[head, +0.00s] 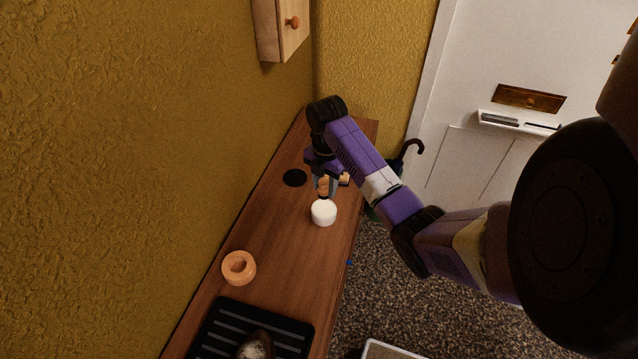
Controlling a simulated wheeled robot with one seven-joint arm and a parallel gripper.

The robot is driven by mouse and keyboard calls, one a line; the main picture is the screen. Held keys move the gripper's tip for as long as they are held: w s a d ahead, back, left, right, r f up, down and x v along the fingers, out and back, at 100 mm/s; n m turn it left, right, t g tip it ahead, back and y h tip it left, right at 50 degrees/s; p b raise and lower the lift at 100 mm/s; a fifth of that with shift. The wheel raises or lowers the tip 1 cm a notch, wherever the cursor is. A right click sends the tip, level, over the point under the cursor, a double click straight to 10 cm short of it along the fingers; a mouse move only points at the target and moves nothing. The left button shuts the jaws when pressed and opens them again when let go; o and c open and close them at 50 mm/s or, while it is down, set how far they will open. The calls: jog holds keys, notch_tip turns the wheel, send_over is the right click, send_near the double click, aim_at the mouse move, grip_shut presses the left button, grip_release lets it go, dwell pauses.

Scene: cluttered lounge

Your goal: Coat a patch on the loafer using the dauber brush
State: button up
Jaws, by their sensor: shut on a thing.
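My gripper (325,184) points down above the wooden shelf top and is shut on a small wooden-handled thing, which looks like the dauber brush (324,188). Its lower end is just above or in a round white pot (323,213); I cannot tell which. The toe of a dark, shiny shoe, which looks like the loafer (256,346), shows at the bottom edge of the head view. Most of the shoe is cut off. It rests on a black ridged tray (216,328), well nearer than my gripper.
A flat black disc (295,178) lies beyond the pot on the left. A textured wall borders the narrow wooden top (285,245) on the left. A wall cabinet (281,30) hangs above. An umbrella handle (412,146) stands by the door.

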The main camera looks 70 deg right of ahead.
aim_at(324, 208)
jog(key=shift+f+b, duration=2.45)
jog(key=shift+f, duration=0.4)
jog(key=shift+a+f, duration=0.1)
jog(key=shift+f, duration=0.5)
dwell(0.5)
jog(key=shift+r, duration=0.1)
notch_tip(324, 208, up, 5)
jog(key=p, duration=0.4)
jog(key=shift+p, duration=0.4)
jog(key=shift+r+p, duration=0.35)
jog(key=shift+r, duration=0.65)
